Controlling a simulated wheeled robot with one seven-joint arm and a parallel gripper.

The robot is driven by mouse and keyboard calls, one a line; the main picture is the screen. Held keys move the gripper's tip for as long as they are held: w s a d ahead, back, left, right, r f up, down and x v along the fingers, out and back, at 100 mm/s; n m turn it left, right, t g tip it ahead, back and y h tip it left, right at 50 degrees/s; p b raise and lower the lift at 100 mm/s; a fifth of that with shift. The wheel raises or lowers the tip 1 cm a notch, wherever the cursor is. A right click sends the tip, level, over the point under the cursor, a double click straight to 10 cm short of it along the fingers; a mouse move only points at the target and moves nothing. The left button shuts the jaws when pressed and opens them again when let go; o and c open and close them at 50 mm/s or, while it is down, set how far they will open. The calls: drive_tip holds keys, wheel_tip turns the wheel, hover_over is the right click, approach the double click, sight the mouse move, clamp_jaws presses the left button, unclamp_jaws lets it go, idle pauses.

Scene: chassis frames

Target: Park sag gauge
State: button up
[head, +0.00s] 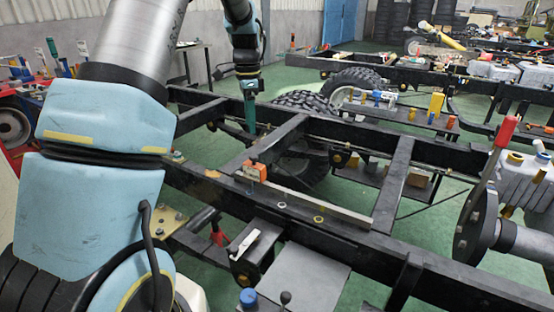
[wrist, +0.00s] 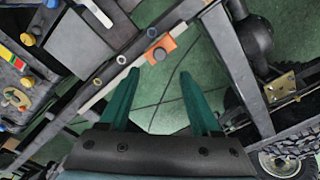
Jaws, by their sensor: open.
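A long grey bar (head: 325,206) with an orange block (head: 256,172) near its far left end lies along the black chassis rail; it appears to be the sag gauge. In the wrist view the orange block (wrist: 160,50) has a dark round knob and sits just beyond the fingertips, and the pale bar shows beside it. My gripper (head: 250,122) hangs fingers down beyond the gauge's orange end. Its two teal fingers (wrist: 158,75) are spread with nothing between them, only green floor behind. No clearly marked parking spot can be made out.
The black chassis frame (head: 398,185) has rails and crossmembers around the gauge. A tyre (head: 303,103) stands behind it. A red-handled tool (head: 507,130) rises at right. A shelf with coloured parts (head: 415,115) is behind.

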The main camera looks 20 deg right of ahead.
sight(254, 156)
drive_tip(key=f+p, duration=0.1)
drive_tip(key=f, duration=0.4)
drive_tip(key=f+p, duration=0.1)
drive_tip(key=f, duration=0.4)
drive_tip(key=shift+d+f, duration=0.2)
drive_tip(key=shift+f, duration=0.15)
clamp_jaws()
idle(1.0)
